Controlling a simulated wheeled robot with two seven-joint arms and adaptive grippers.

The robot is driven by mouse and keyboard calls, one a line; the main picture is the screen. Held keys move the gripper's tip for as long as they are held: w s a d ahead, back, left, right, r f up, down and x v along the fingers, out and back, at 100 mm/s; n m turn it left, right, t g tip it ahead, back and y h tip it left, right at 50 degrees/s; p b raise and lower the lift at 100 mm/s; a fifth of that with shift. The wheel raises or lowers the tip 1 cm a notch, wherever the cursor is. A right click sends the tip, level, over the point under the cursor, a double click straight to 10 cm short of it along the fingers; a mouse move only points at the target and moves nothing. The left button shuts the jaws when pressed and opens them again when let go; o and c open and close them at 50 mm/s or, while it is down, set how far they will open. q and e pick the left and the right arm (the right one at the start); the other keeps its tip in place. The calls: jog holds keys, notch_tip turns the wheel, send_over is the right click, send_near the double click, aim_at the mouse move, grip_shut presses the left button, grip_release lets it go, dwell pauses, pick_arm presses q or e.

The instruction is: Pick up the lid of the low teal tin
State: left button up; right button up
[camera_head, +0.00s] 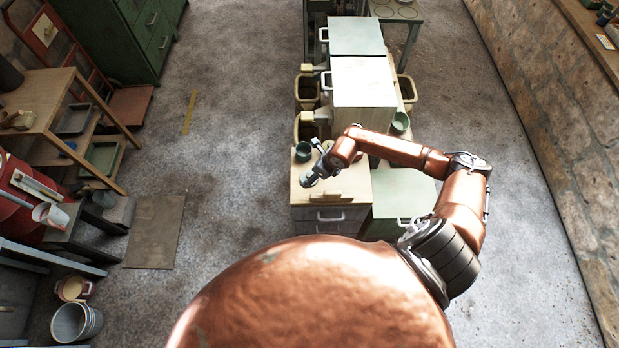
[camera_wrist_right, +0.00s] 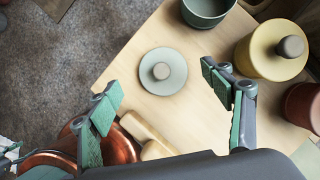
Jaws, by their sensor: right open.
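In the right wrist view, a round grey-green lid (camera_wrist_right: 174,82) with a darker knob (camera_wrist_right: 162,71) is seen from above on the pale wooden top. What lies under its rim is hidden, so the tin's body cannot be made out. My right gripper (camera_wrist_right: 163,92) is open and empty, its green-padded fingers apart on either side of the lid's near edge. It does not visibly touch the lid. In the head view, my right gripper (camera_head: 311,178) is small over the wooden top, and the lid cannot be made out. My left gripper is not in view.
An open dark teal pot (camera_wrist_right: 207,12) stands beyond the lid. A yellow lidded tin (camera_wrist_right: 268,58) and a brown round object (camera_wrist_right: 303,106) stand to the right. Pale wooden pieces (camera_wrist_right: 148,132) lie near the left finger. The worktop's left edge drops to the floor.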

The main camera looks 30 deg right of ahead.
aim_at(310, 175)
jog(key=x, duration=0.4)
jog(key=shift+d+b, duration=0.1)
jog(key=shift+b, duration=0.2)
jog(key=shift+c, duration=0.4)
jog(key=c, duration=0.8)
